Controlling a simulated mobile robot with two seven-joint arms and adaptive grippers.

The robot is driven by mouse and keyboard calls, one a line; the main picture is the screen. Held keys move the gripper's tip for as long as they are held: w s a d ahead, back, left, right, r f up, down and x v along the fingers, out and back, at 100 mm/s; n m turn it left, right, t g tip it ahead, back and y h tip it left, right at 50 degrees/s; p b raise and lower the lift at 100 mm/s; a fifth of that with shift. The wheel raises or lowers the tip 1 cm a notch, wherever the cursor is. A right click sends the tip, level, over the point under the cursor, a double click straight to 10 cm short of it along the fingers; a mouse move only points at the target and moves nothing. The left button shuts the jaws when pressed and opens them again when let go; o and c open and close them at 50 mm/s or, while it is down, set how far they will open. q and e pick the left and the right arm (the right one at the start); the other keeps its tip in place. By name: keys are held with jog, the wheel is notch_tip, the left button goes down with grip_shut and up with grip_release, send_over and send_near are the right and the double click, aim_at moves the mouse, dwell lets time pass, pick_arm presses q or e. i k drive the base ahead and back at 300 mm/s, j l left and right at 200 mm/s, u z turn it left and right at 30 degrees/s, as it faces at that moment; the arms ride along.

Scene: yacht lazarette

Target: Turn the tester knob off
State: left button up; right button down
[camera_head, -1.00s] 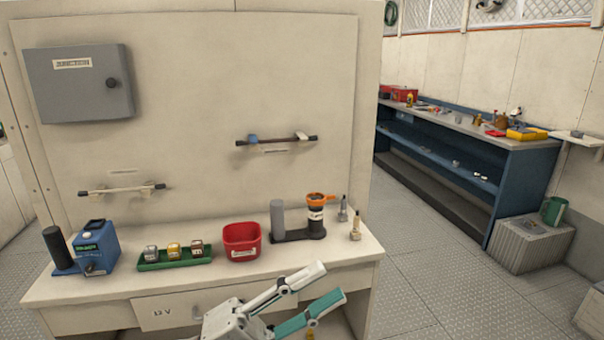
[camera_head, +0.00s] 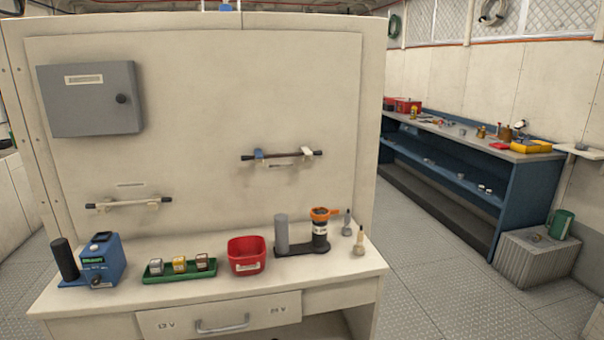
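The tester seems to be the blue box (camera_head: 109,262) with a green label and a dark top, at the left end of the cream counter (camera_head: 320,282). A dark cylinder (camera_head: 66,259) stands on its base at the left. A small knob (camera_head: 97,282) shows low on its front; its setting is too small to read. Neither of my grippers is in view.
A green tray (camera_head: 180,271) with small blocks, a red bin (camera_head: 246,256) and a dark stand with an orange-topped device (camera_head: 320,232) line the counter. A grey box (camera_head: 90,98) hangs above. A blue workbench (camera_head: 450,168) stands at right; floor between is clear.

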aim_at(96, 279)
jog(key=u, duration=1.25)
